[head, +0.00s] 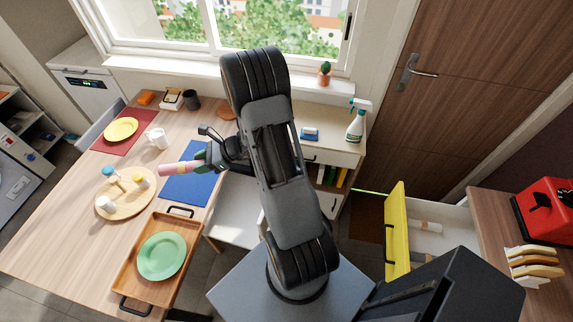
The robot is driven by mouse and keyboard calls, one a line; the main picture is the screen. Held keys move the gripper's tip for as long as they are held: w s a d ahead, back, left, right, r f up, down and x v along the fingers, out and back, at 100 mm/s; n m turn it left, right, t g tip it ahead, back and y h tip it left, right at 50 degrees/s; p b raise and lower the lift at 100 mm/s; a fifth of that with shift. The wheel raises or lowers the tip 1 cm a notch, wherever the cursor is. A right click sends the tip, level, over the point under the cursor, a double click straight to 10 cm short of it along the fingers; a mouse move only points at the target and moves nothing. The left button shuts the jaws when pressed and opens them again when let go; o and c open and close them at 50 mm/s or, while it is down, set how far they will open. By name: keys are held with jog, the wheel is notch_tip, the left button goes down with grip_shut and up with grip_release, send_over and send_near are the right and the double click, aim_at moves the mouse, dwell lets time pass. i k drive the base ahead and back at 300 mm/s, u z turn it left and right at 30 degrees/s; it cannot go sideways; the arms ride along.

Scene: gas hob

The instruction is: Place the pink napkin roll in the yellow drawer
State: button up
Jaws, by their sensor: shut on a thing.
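The pink napkin roll (178,168) is held by my gripper (201,161), whose jaws are shut on its right end. The roll lies sideways at the left edge of the blue placemat (189,180); I cannot tell how far above the table it is. The yellow drawer (396,232) stands pulled open at the right, with its yellow front facing left and a pale inside. A whitish roll-like item (427,226) lies in the drawer. My gripper is far to the left of the drawer, and my arm covers the middle of the view.
A wooden tray (129,268) with a green plate (161,256) is at the table's front. A round board (107,206) with small items, a white mug (157,138) and a yellow plate (121,129) stand nearby. A spray bottle (356,124) stands on the white cabinet.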

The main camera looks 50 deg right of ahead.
aim_at(436, 240)
jog(key=k, duration=0.45)
jog(key=z, duration=3.85)
jog(key=k, duration=0.7)
jog(key=u, duration=0.45)
jog(key=i, duration=0.45)
jog(key=u, duration=0.05)
